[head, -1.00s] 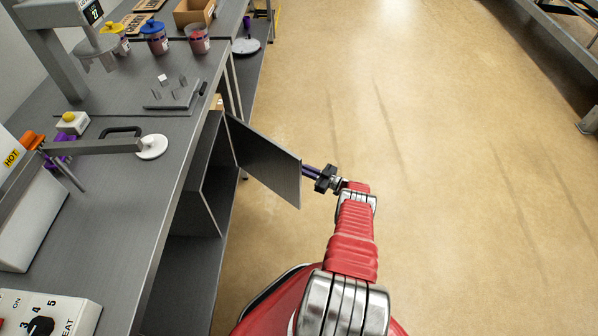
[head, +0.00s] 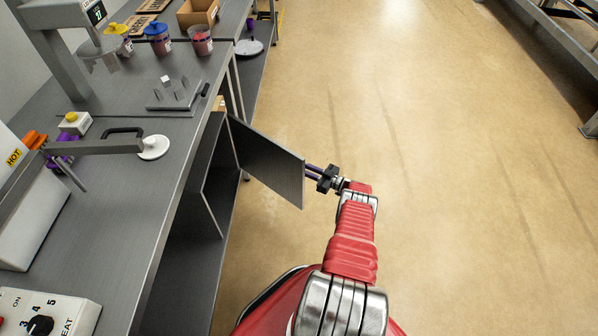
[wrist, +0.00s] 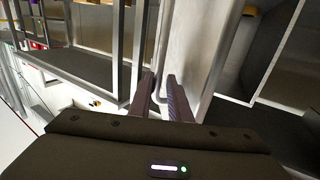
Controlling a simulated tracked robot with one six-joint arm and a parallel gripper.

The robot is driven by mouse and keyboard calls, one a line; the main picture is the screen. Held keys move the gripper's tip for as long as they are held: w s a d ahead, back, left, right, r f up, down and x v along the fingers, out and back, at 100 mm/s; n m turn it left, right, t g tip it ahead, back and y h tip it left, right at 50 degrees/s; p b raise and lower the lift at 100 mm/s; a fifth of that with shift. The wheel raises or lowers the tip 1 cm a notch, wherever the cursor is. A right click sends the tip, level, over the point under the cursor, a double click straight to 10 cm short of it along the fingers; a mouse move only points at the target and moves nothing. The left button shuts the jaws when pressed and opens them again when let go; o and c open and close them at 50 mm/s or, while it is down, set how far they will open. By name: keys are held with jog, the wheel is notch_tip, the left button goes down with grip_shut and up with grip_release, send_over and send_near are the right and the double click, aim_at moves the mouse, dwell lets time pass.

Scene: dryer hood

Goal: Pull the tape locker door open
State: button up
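The tape locker door (head: 268,165) is a flat grey panel under the bench's right edge. It stands swung well out from the locker (head: 205,165). My gripper (head: 309,169) is at the door's free edge, its dark purple fingers pointing left at it. In the wrist view, my gripper (wrist: 160,82) has its two fingers close together with a narrow gap, beside the pale metal panel of the door (wrist: 195,45). I cannot tell whether the fingers hold the edge or a handle.
The bench top (head: 165,190) runs along the left, with a white heat-control box (head: 45,312), a hinged arm with a white disc (head: 153,147) and several lidded jars. Open floor (head: 450,200) lies to the right of my arm.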

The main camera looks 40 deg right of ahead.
aim_at(303, 171)
jog(key=v, duration=1.3)
jog(key=shift+s, duration=0.35)
jog(key=shift+d, duration=0.1)
jog(key=shift+c, duration=0.5)
jog(key=shift+w+a+r, duration=0.15)
jog(key=shift+a+r, duration=0.05)
jog(key=c, duration=0.3)
jog(key=shift+w+a+r+n, duration=0.15)
jog(key=shift+a+n, duration=0.05)
jog(key=shift+n, duration=0.2)
grip_shut()
jog(key=w+a+r+n+h, duration=0.1)
jog(key=a+n, duration=0.1)
jog(key=a+r+n+t+h, duration=0.1)
jog(key=a+r+n, duration=0.1)
jog(key=a, duration=0.1)
jog(key=w+a+r+n+t+h, duration=0.1)
jog(key=a+r+n, duration=0.1)
jog(key=shift+w+a+r+h, duration=0.25)
jog(key=shift+w+a+h, duration=0.05)
jog(key=shift+w+a, duration=0.05)
jog(key=s+a+r+n+g+h, duration=0.1)
jog(key=s+a+r+n+h, duration=0.1)
jog(key=a+r+n, duration=0.3)
jog(key=shift+s+a+r+n+h, duration=0.15)
jog(key=shift+a+r+n+h, duration=0.45)
jog(key=shift+a, duration=1.35)
